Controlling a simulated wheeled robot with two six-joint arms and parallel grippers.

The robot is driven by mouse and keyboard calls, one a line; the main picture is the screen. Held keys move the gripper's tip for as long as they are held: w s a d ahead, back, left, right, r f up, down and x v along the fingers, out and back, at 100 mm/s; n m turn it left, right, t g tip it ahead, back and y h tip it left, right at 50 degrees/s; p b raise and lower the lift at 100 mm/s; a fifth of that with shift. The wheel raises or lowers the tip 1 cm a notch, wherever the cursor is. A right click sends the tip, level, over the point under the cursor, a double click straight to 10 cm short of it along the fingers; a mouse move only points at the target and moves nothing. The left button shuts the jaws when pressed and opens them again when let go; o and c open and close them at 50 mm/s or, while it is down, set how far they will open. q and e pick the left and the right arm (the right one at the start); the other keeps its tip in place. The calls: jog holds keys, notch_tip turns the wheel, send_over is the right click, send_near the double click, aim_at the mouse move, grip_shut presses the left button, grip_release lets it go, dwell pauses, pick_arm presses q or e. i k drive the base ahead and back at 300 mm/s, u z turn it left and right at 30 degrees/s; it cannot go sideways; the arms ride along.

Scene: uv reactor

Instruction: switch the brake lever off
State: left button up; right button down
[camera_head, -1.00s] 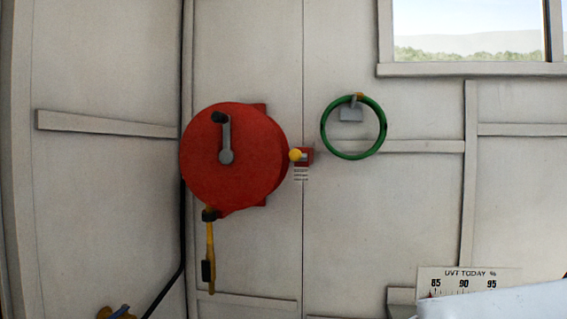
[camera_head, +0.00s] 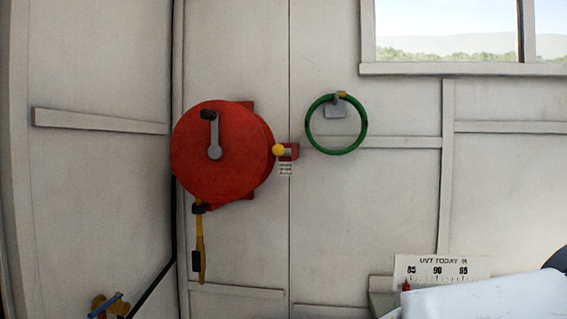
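The brake lever (camera_head: 280,150) is a small lever with a yellow knob on a red bracket, at the right edge of a round red reel (camera_head: 222,165) on the wall. A small label (camera_head: 285,169) sits below the lever, too small to read. The reel has a grey crank with a black knob on its face. Neither gripper shows clearly. A white rounded shape at the lower right may be part of my arm, but I cannot tell.
A green ring (camera_head: 336,149) hangs on a grey wall bracket right of the lever. A yellow strap (camera_head: 200,245) hangs below the reel. A "UVT TODAY %" scale (camera_head: 438,270) stands at the lower right. A window is at the upper right. The wall around the lever is open.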

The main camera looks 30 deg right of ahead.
aim_at(278, 150)
jog(key=k, duration=0.35)
jog(key=z, duration=0.95)
jog(key=i, duration=0.6)
jog(key=u, duration=0.85)
